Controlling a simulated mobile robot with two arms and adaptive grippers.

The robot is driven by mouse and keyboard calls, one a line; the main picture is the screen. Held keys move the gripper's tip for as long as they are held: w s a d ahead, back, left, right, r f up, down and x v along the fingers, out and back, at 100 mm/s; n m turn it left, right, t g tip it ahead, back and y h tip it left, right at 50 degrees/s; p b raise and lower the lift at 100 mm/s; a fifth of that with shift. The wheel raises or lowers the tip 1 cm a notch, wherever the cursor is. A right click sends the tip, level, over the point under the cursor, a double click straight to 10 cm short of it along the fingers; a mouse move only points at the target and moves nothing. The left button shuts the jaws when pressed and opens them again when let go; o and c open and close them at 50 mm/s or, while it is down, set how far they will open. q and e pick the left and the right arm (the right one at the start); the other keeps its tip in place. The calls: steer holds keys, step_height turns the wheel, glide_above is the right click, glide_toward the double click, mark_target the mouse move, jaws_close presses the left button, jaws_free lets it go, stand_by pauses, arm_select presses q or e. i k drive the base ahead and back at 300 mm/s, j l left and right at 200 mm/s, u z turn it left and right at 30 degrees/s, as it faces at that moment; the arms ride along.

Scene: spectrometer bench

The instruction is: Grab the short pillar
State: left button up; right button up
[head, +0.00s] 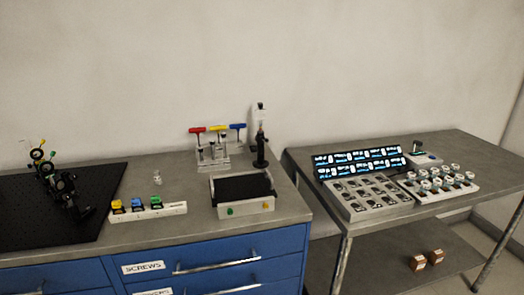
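A small pale, upright piece (157,177) stands alone on the grey bench top, behind a white block with coloured parts. It may be the short pillar, but it is too small to be sure. A taller dark post (261,148) stands further right, near the back of the bench, beside a rack of coloured T-handle tools. Neither of my grippers shows in the head view.
A black breadboard (100,208) carries dark optical mounts (58,187) at the left. The white block (148,213) and a black-topped box (244,206) sit near the front edge. The tool rack (212,158) stands behind. A second table (462,150) holds a lit panel (358,161) and trays.

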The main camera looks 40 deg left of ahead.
mark_target(158, 181)
steer(key=u, duration=2.75)
